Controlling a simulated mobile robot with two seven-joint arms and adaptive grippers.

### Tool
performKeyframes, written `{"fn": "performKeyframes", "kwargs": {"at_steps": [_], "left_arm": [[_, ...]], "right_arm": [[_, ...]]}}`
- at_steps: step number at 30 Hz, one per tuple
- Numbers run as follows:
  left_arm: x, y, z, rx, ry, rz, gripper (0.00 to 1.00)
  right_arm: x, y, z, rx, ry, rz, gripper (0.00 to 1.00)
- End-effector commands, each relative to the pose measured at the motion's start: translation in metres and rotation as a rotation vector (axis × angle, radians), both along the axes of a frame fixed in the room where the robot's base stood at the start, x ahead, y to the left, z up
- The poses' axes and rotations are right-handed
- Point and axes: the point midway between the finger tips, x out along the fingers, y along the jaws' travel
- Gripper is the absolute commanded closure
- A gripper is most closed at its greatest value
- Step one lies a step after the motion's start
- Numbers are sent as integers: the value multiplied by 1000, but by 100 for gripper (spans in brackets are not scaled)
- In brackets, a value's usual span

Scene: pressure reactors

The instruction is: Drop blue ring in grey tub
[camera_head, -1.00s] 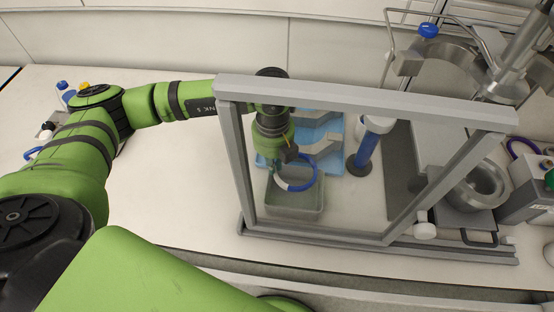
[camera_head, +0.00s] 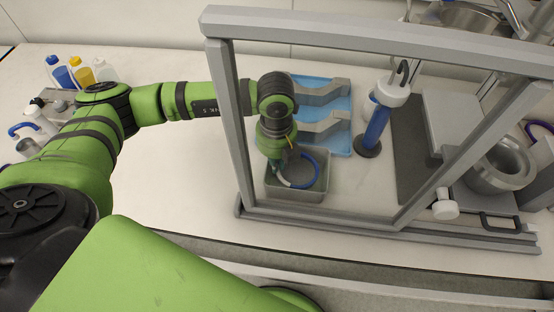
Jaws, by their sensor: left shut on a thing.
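The blue ring (camera_head: 317,172) hangs from my left gripper (camera_head: 279,168), which is shut on it. The ring shows as a blue arc with a pale section near the jaws. The grey tub (camera_head: 312,195) is a small rectangular open box on the bench, and in the camera_head view the ring and gripper lie over its opening. I cannot tell how far the ring is above the tub floor. The fingertips are partly hidden by the wrist. My right gripper is not in view.
A grey metal frame (camera_head: 380,34) stands around the tub, its left post close to my left arm. Behind the tub is a blue tray (camera_head: 342,140) with grey holders. A blue-and-white cylinder (camera_head: 376,128) and a metal vessel (camera_head: 503,165) stand to the right. Bottles (camera_head: 80,70) stand far left.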

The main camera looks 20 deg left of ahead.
Motion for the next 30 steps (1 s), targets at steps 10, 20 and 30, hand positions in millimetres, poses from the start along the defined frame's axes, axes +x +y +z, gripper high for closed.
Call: {"fn": "performKeyframes", "kwargs": {"at_steps": [10, 20, 30], "left_arm": [[0, 0, -6, 0, -1, 0, 100], [0, 0, -6, 0, 0, 0, 65], [1, 0, 18, -1, -4, -2, 65]], "right_arm": [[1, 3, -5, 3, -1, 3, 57], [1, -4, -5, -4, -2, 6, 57], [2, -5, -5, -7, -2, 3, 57]]}}
